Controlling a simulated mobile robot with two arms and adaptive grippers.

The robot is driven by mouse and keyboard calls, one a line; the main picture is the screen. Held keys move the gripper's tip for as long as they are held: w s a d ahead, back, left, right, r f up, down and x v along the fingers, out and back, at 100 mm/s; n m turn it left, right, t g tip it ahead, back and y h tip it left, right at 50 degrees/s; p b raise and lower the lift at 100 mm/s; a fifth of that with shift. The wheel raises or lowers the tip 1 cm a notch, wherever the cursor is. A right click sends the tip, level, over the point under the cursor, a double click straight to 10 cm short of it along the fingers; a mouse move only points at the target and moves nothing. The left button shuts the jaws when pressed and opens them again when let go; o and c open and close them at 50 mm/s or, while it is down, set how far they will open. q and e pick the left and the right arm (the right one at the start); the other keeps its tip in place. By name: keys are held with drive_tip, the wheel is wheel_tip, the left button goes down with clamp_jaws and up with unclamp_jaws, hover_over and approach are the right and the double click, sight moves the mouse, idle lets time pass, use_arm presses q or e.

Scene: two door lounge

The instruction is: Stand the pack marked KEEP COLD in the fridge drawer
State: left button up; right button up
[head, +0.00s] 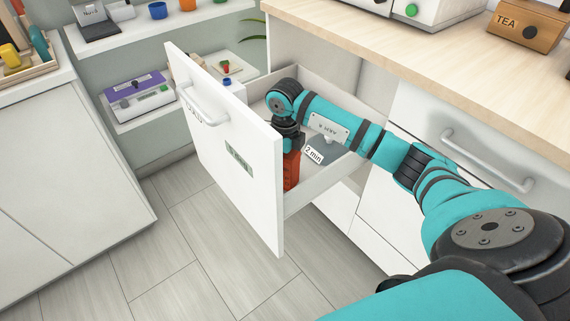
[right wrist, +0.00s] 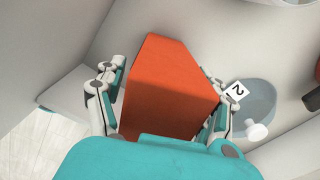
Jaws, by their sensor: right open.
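An orange-red pack (head: 291,170) stands inside the open drawer (head: 225,135), close behind the drawer front. No marking on the pack can be read from here. My right gripper (head: 290,148) reaches down into the drawer over the pack. In the right wrist view the pack (right wrist: 168,85) is between the two spread fingers of the right gripper (right wrist: 163,98), one on each side. The fingers are open; whether either touches the pack is unclear. The drawer front carries a handle, dark lettering and a green label. My left gripper is not in view.
The wooden counter (head: 430,45) lies above. Shelves with a purple-topped device (head: 136,90) stand at the left. The floor is clear.

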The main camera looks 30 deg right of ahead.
drive_tip(key=shift+r, duration=0.1)
drive_tip(key=shift+r, duration=0.4)
use_arm(q)
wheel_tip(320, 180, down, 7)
drive_tip(key=p, duration=0.2)
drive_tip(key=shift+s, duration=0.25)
use_arm(e)
wheel_tip(320, 180, up, 11)
drive_tip(key=shift+r, duration=0.15)
